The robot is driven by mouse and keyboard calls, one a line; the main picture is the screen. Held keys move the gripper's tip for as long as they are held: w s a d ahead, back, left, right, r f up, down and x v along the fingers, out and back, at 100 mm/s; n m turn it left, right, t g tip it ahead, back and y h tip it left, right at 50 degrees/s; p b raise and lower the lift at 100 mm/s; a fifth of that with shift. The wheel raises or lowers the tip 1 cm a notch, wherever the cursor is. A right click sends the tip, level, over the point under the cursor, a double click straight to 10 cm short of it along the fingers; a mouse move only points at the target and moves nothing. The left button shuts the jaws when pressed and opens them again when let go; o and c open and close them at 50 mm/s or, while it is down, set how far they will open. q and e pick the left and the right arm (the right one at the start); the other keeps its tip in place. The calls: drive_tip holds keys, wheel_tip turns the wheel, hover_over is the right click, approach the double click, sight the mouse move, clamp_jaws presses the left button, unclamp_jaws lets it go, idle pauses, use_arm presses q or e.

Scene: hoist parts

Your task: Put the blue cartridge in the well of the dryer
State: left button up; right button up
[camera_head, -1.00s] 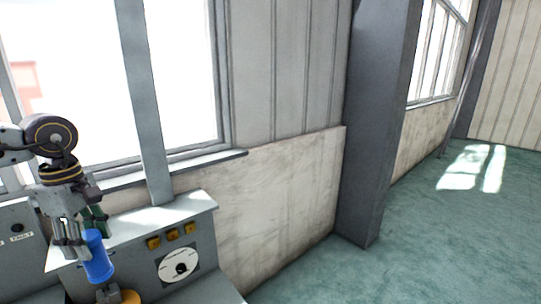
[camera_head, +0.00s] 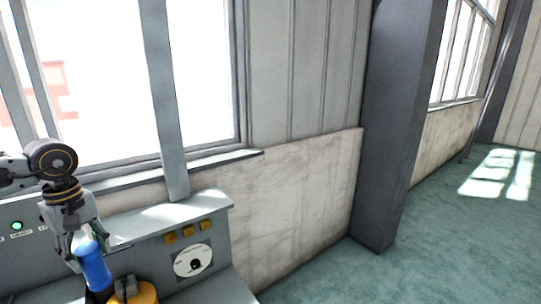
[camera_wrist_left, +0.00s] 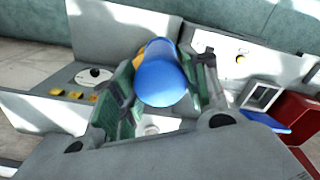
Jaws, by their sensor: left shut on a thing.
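The blue cartridge (camera_head: 95,269) is at the lower left of the head view, slightly tilted. My left gripper (camera_head: 87,246) is shut on its upper part, coming from above. In the left wrist view the cartridge (camera_wrist_left: 163,78) shows end-on between the green-padded fingers. A dark part shows directly below the cartridge in the head view; I cannot tell whether they touch. A yellow round part with a dark top (camera_head: 140,292) stands just right of it. I cannot tell which part is the dryer, and its well is not visible. My right gripper is out of view.
A grey console stands under the window, with yellow buttons (camera_head: 187,231), a white dial (camera_head: 193,261) and a lit green lamp (camera_head: 17,225). The left wrist view shows a red bin (camera_wrist_left: 298,112) and a flat blue piece (camera_wrist_left: 268,122) at right. Open floor lies to the right.

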use_arm(q)
drive_tip(key=shift+s+a+f+m, duration=0.55)
drive_tip(key=shift+s+a+f, duration=1.15)
drive_tip(key=shift+s+f, duration=2.15)
drive_tip(key=shift+s+a+f+m, duration=0.55)
drive_tip(key=shift+s+a+f, duration=1.35)
drive_tip(key=shift+f, duration=3.6)
drive_tip(key=d+f+m, duration=0.3)
drive_tip(key=d+f, duration=0.6)
drive_tip(key=d, duration=0.4)
drive_tip(key=w+d+r+m, duration=0.3)
drive_tip(key=w+d+r, duration=0.2)
drive_tip(key=w+d, duration=0.55)
drive_tip(key=w+d+r+m, duration=0.1)
drive_tip(key=w+d+r, duration=0.2)
drive_tip(key=r, duration=0.6)
drive_tip(key=w+d+r+m, duration=0.1)
drive_tip(key=w+d+r, duration=0.2)
drive_tip(key=w+r, duration=0.4)
wheel_tip(320, 180, up, 3)
drive_tip(key=shift+d+r, duration=0.15)
drive_tip(key=shift+r, duration=0.05)
